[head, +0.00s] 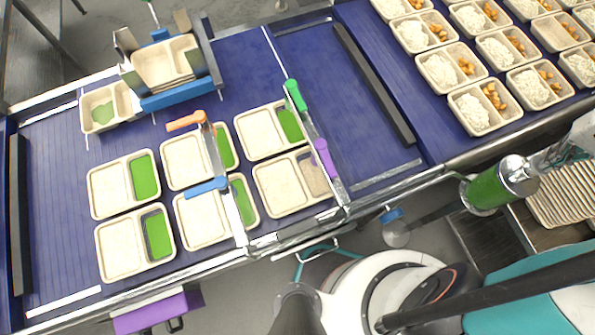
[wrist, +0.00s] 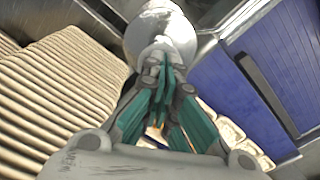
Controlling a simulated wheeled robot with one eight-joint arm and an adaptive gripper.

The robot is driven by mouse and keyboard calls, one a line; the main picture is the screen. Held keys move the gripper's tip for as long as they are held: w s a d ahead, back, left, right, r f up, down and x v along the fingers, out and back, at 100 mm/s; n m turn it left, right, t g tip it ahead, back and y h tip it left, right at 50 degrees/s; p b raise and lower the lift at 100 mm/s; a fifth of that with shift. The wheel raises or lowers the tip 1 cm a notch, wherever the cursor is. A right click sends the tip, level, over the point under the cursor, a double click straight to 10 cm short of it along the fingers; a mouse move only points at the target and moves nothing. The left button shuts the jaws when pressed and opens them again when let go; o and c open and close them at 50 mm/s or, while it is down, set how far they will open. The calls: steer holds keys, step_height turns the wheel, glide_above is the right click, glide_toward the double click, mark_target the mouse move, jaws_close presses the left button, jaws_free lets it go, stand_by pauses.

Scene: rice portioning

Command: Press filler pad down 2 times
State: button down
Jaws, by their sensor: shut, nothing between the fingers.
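At the right of the head view a green cylinder (head: 487,191) with a shiny metal end (head: 516,168) stands at the conveyor's near edge. A small blue part (head: 391,215) sits above a grey round part at the end of a dark bar beside it. I cannot tell for sure which part is the filler pad. My gripper (head: 541,161) is shut and empty, with its tips close to the metal end. In the wrist view my gripper (wrist: 165,65) points at a shiny rounded metal piece (wrist: 160,28); I cannot tell whether they touch.
Filled rice trays (head: 485,108) fill the upper right. Stacked beige trays (head: 560,195) lie near my gripper, also in the wrist view (wrist: 60,85).

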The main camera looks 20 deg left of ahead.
steer(key=shift+f+b, duration=1.4)
steer(key=shift+f, duration=0.2)
steer(key=shift+r, duration=0.2)
steer(key=shift+r+p, duration=1.25)
steer(key=shift+r, duration=0.65)
steer(key=shift+f, duration=0.15)
steer(key=shift+f+b, duration=1.95)
steer(key=shift+f, duration=0.05)
steer(key=shift+r, duration=0.2)
steer(key=shift+r+p, duration=1.3)
steer(key=shift+r, duration=0.65)
